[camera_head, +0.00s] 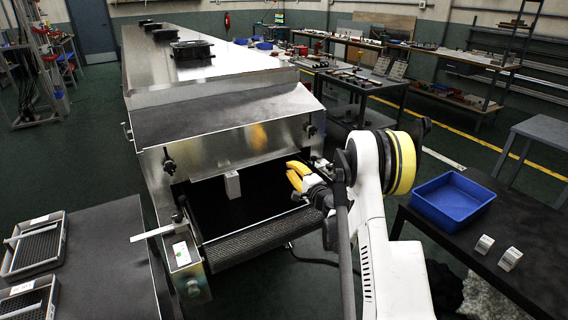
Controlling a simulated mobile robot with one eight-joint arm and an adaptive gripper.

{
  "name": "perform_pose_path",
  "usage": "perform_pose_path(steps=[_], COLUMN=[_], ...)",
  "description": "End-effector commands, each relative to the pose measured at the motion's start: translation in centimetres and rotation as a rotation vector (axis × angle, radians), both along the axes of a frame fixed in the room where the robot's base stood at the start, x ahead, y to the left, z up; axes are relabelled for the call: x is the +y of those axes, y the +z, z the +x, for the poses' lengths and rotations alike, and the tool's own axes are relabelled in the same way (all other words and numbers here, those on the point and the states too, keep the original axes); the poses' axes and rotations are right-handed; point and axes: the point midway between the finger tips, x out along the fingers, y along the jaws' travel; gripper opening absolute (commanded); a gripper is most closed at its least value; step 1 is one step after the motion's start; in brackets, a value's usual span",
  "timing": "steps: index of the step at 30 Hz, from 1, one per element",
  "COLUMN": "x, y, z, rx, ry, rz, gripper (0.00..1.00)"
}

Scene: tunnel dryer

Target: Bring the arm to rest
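My white arm (375,210) reaches in from the lower right. My gripper (290,170), with yellow fingers, is at the right side of the tunnel dryer's open mouth. Its two fingers look a little apart, with nothing visible between them. A small white box (232,185) stands upright on the dark belt inside the mouth, left of my gripper and apart from it.
The metal tunnel dryer (215,120) stretches away to the back. A dark table (105,260) with trays (63,238) stands at the left. At the right, a black table (535,235) holds a blue bin (452,182) and two small white boxes (484,244).

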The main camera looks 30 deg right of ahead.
Motion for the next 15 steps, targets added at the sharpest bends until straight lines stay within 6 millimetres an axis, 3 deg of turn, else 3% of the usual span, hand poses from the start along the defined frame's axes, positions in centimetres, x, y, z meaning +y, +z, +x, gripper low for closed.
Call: perform_pose_path(steps=[6,15], x=[-0.1,-0.1], y=[0.0,0.0], z=[-2.0,-2.0], rx=[0.0,0.0], ry=[0.0,0.0], rz=[0.0,0.0], gripper=[0.13,0.13])
